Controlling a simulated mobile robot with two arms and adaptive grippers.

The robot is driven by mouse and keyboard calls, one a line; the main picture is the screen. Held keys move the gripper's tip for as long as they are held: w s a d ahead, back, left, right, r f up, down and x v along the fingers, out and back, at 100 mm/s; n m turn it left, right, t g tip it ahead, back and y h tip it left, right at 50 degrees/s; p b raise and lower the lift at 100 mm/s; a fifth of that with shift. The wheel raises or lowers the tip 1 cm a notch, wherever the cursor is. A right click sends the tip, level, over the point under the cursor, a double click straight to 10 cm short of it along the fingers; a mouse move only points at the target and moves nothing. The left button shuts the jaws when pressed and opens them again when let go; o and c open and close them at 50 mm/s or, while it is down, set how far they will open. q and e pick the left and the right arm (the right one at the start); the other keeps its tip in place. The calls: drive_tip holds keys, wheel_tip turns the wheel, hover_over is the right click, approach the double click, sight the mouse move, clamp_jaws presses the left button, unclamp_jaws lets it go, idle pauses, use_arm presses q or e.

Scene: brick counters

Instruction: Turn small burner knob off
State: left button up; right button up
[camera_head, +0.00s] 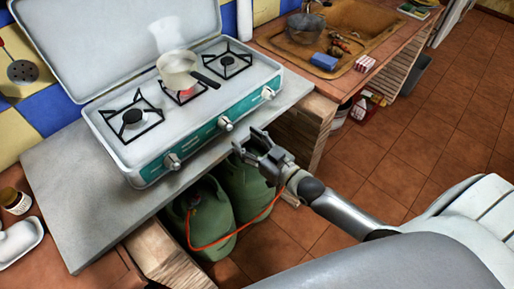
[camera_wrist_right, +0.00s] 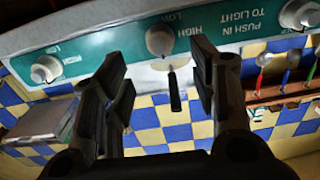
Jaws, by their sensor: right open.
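The camping stove (camera_head: 190,133) has a teal front panel with three white knobs. The left knob (camera_head: 172,161), the middle knob (camera_head: 225,123) and the right knob (camera_head: 267,93) all show. A small pot (camera_head: 176,68) sits on the middle burner, which glows red beneath it. My right gripper (camera_head: 257,150) is open and empty, in front of the panel near the middle knob. In the right wrist view my right gripper (camera_wrist_right: 160,65) has its fingers spread, with the middle knob (camera_wrist_right: 160,40) framed beyond them, apart from both. My left gripper is not in view.
The stove stands on a grey counter (camera_head: 70,190) with its lid (camera_head: 125,40) raised. Green gas bottles (camera_head: 212,215) with an orange hose stand below. A sink counter (camera_head: 350,30) is at the upper right. The tiled floor (camera_head: 450,120) is open on the right.

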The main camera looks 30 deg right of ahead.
drive_tip(key=shift+v, duration=2)
